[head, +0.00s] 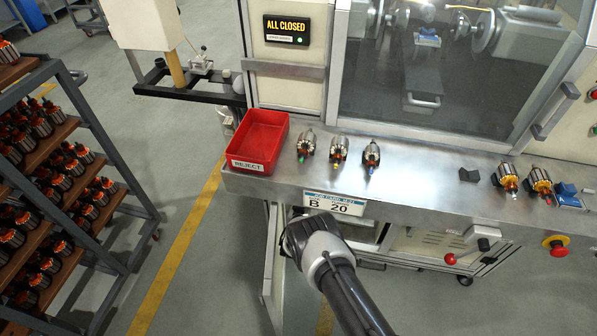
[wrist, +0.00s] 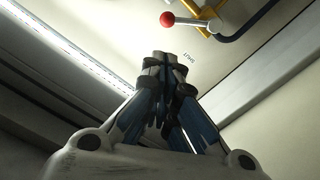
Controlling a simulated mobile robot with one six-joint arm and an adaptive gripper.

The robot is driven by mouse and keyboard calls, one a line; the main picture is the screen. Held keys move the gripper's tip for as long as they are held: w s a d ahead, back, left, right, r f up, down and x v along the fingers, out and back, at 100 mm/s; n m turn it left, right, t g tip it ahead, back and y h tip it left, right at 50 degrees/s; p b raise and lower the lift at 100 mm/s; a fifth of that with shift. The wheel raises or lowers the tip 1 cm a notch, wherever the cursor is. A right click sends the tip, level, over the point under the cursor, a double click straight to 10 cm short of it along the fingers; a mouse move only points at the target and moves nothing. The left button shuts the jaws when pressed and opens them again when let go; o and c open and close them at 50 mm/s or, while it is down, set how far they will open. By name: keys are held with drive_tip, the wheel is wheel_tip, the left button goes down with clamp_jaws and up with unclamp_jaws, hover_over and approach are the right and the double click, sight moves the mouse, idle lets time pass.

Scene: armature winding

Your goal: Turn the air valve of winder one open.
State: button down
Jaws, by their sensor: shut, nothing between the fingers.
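In the wrist view a red ball knob (wrist: 167,19) sits at the top, on a short rod running right to metal fittings with a yellow part (wrist: 209,17). This looks like the air valve's handle. A small dark marking (wrist: 189,57), which seems to read "SHUT" upside down, is on the pale panel below it. My gripper (wrist: 170,60) is shut and empty, its fingertips below the knob in the picture and apart from it. In the head view my arm reaches to the front edge of the bench; the gripper and this valve are hidden there.
The steel bench (head: 430,190) carries a red reject bin (head: 258,140) and several armatures (head: 339,148). A "B 20" sign (head: 335,203) hangs at its front edge. A lit strip (wrist: 70,50) runs along the wrist view's left. A rack (head: 75,190) stands at left; floor between is clear.

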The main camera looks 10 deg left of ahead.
drive_tip(key=w+b, duration=0.6)
drive_tip(key=w, duration=0.4)
drive_tip(key=shift+d+f+m, duration=0.25)
drive_tip(key=shift+d+m, duration=0.05)
